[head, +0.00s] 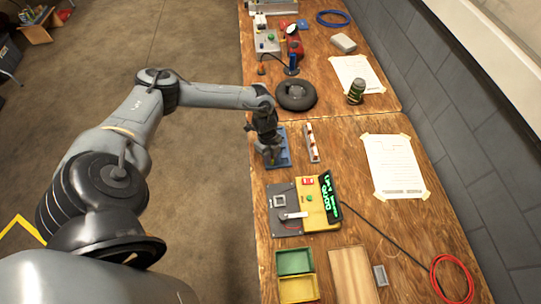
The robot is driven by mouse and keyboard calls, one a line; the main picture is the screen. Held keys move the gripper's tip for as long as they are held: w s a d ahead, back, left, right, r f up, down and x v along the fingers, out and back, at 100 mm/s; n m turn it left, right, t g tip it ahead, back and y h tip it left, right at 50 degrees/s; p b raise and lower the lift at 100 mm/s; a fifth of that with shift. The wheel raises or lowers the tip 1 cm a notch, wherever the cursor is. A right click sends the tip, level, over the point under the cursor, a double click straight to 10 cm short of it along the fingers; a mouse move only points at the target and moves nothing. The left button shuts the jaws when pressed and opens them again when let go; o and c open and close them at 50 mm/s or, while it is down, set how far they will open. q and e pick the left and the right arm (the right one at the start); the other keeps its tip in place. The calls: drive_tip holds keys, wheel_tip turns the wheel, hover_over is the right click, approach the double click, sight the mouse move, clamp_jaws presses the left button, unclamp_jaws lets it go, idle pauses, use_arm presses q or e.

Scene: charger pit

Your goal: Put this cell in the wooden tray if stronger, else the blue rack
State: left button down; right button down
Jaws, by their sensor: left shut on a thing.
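My left gripper (271,153) is low over the blue rack (287,157), in the middle of the head view. It is shut, and what it holds, likely the cell, is hidden by the fingers. I cannot tell whether the held thing touches the rack. The wooden tray (352,276) lies at the bottom, right of the green and yellow bins, and looks empty. The grey and yellow tester (313,211) stands between rack and tray. Its dark display (329,199) is lit with green text that seems to read "DONE" with smaller lines. My right gripper is out of view.
A narrow white holder (312,142) stands right of the rack. Green (294,261) and yellow (298,289) bins sit left of the tray. A small grey box (381,275) and red cable (452,277) lie to its right. A black round object (296,95) is behind the rack.

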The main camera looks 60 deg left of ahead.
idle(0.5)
use_arm(q)
drive_tip(key=shift+f, duration=0.35)
drive_tip(key=c, duration=0.9)
unclamp_jaws()
drive_tip(key=shift+r, duration=0.2)
drive_tip(key=shift+r+p, duration=0.65)
drive_tip(key=shift+p, duration=0.15)
drive_tip(key=shift+r+p, duration=2.7)
drive_tip(key=shift+p, duration=0.15)
